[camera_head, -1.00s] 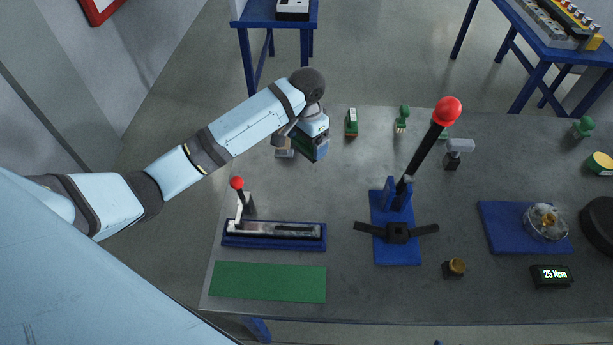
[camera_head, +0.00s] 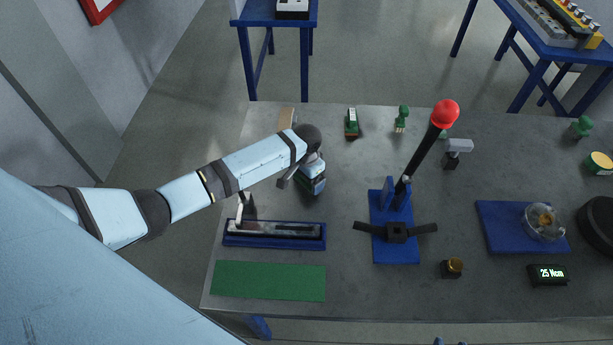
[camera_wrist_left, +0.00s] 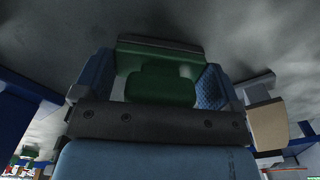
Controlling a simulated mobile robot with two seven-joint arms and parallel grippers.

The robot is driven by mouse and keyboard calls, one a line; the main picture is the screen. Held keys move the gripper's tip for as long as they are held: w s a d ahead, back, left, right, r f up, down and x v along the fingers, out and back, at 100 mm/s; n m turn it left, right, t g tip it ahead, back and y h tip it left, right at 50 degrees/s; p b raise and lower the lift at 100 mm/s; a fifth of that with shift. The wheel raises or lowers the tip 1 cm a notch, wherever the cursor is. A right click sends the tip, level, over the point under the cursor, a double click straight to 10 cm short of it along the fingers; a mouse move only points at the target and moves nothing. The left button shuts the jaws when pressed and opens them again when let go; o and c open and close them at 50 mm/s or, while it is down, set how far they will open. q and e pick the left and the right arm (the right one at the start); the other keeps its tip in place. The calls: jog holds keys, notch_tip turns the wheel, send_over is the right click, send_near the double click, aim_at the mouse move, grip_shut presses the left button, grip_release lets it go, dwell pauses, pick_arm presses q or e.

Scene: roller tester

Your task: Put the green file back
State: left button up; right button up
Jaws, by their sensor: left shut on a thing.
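My left gripper (camera_head: 315,187) is above the left part of the grey workbench (camera_head: 345,285), behind and right of the blue-based lever fixture. In the left wrist view my left gripper (camera_wrist_left: 160,85) has its blue fingers shut on a green thing, taken as the green file (camera_wrist_left: 160,86). In the head view only a little of the green file (camera_head: 319,185) shows under the gripper; the rest is hidden. A green mat (camera_head: 268,281) lies bare at the bench's near left. My right gripper is not in view.
The fixture (camera_head: 275,230) stands between gripper and mat. A tall red-knobbed lever (camera_head: 445,114) rises to the right. A green-and-white item (camera_head: 351,123) and a green-handled one (camera_head: 401,118) stand at the back. A tan block (camera_head: 287,118) is at the back left.

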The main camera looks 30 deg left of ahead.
pick_arm(q)
jog(key=o, duration=0.7)
jog(key=shift+f, duration=0.1)
notch_tip(320, 180, up, 12)
jog(key=shift+r+b, duration=0.2)
jog(key=shift+b, duration=0.2)
